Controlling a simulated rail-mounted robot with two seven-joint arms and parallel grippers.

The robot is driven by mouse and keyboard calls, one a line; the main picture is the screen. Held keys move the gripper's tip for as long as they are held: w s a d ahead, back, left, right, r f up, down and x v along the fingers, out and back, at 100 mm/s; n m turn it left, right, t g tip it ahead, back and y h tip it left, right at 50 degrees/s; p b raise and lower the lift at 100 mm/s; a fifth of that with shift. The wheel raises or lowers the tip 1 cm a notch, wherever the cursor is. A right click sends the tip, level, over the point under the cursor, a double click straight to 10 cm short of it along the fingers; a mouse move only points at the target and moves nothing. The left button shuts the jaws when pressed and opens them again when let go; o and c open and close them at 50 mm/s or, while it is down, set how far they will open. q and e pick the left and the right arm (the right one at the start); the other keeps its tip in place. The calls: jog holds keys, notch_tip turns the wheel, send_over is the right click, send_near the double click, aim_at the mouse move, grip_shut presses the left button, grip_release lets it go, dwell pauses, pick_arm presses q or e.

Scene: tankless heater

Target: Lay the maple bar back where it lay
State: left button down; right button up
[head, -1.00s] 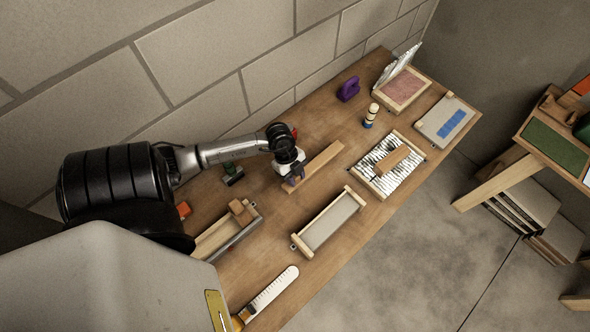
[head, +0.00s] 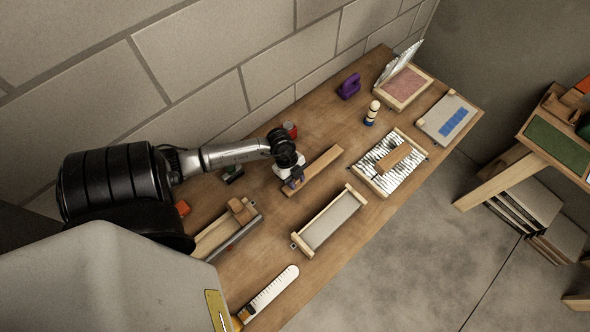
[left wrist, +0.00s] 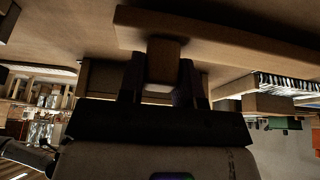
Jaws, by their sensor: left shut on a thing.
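The maple bar (head: 318,168), a long pale strip of wood, runs diagonally along the middle of the bench. It also shows in the left wrist view (left wrist: 225,38). My left gripper (head: 292,183) is over its lower left part. In the left wrist view the fingers (left wrist: 163,88) are shut on a short wooden piece that stands out from the bar. The bar is close to the bench surface; I cannot tell if it touches. The gripper hides part of it. My right gripper is not in view.
A framed grey panel (head: 332,222) lies in front of the bar. A toothed white bed (head: 383,178) with a wooden block is to the right. A wooden tray (head: 213,236) lies left. A red object (head: 291,129) and a striped peg (head: 371,113) stand behind.

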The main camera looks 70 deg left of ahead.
pick_arm(q)
jog(key=shift+f, duration=0.55)
dwell(0.4)
jog(key=c, duration=0.7)
grip_release()
jog(key=shift+c, duration=0.2)
jog(key=shift+r, duration=0.1)
jog(key=p+v, duration=1.3)
jog(key=shift+r+p, duration=0.3)
jog(key=shift+p, duration=0.1)
jog(key=shift+s, duration=0.1)
